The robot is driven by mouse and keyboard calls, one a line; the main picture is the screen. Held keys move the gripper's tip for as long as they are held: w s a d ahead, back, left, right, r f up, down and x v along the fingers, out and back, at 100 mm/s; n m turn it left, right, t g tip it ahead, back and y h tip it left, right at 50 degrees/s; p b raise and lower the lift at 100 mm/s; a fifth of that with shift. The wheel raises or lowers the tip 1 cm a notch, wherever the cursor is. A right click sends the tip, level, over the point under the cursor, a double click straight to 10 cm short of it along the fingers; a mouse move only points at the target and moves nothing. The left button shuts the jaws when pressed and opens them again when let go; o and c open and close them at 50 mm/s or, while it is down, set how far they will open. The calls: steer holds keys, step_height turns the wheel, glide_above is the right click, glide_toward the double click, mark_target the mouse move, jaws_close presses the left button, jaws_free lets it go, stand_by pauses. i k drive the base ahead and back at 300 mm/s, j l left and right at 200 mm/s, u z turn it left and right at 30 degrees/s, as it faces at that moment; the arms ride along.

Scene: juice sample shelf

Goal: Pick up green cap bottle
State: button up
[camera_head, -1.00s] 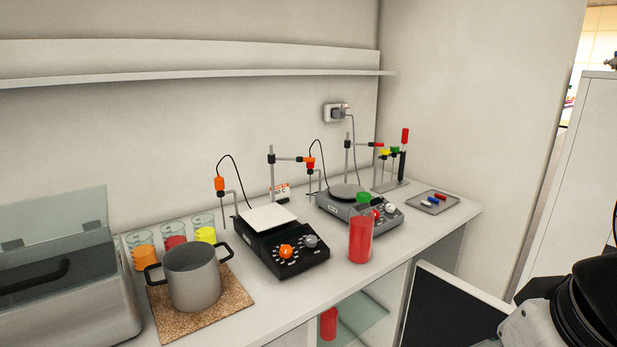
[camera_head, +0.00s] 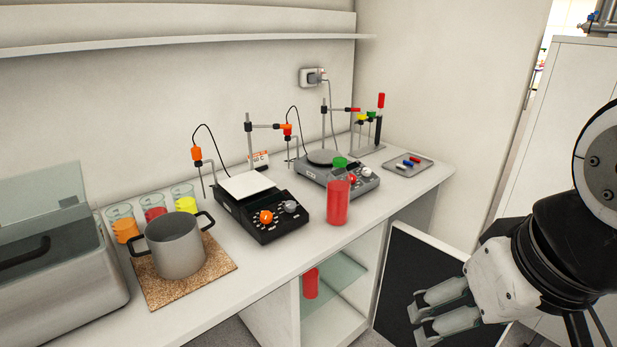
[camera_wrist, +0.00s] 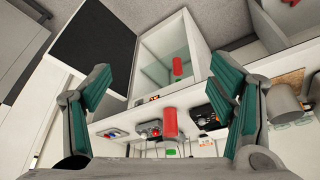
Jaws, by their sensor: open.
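A tall bottle with red contents and a green cap (camera_head: 338,200) stands upright near the front edge of the counter (camera_head: 205,322), in front of the right hot plate. It also shows in the wrist view (camera_wrist: 169,122). My gripper (camera_head: 422,322) is at the lower right in the head view, in front of the dark open door panel, apart from the bottle and well to its right.
A red object (camera_head: 311,283) sits on a glass shelf in the open cabinet below. A pot (camera_head: 176,248) and beakers are left, a small tray (camera_head: 421,168) right.

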mark_target(338, 184)
steer(key=i+l+u, duration=1.15)
steer(key=l, duration=0.25)
steer(key=i, duration=0.1)
